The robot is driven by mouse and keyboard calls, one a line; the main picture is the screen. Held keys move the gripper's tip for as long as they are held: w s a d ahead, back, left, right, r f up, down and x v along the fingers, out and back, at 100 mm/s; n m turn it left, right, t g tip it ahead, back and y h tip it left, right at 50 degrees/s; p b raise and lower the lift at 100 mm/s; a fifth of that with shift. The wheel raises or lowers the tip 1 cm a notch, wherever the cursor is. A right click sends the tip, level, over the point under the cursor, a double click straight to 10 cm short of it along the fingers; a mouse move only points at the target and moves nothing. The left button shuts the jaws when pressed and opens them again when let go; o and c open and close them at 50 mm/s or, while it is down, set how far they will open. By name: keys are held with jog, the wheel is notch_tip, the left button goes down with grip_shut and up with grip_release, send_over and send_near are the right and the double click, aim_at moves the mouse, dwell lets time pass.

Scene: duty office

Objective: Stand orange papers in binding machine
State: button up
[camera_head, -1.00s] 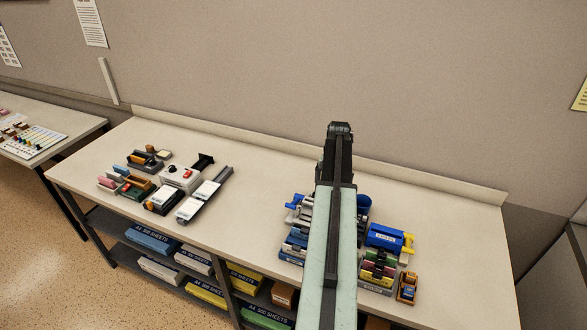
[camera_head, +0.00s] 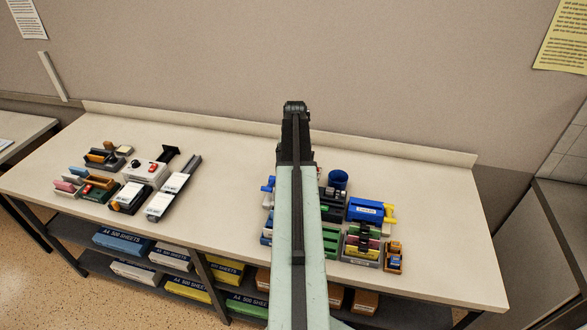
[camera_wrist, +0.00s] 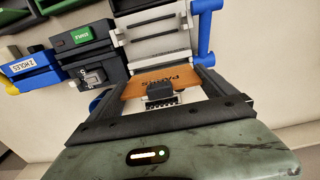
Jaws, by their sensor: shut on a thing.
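The orange papers (camera_wrist: 136,88), printed with lettering, are held upright or nearly so between my gripper's (camera_wrist: 163,80) two dark fingers in the wrist view. A black clip-like part covers their middle. Just beyond them is a white machine with dark slots and a blue handle (camera_wrist: 206,38), which looks like the binding machine (camera_wrist: 155,25). The papers look apart from it, though the gap is hard to judge. In the head view my gripper (camera_head: 295,108) is seen from behind over the bench's back, and the papers are hidden.
The bench (camera_head: 230,170) has a clear middle. Left stand several desk devices, including a white box (camera_head: 146,172). Right are a blue punch (camera_head: 364,210), a blue cup (camera_head: 338,180) and an orange item (camera_head: 394,257). A black stapler station (camera_wrist: 92,50) adjoins the machine in the wrist view.

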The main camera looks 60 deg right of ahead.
jog(key=shift+f+b, duration=2.4)
jog(key=shift+f, duration=0.35)
jog(key=o, duration=1)
jog(key=shift+c, duration=0.2)
jog(key=shift+r, duration=0.15)
notch_tip(320, 180, up, 9)
jog(key=p, duration=0.9)
jog(key=shift+w, duration=0.1)
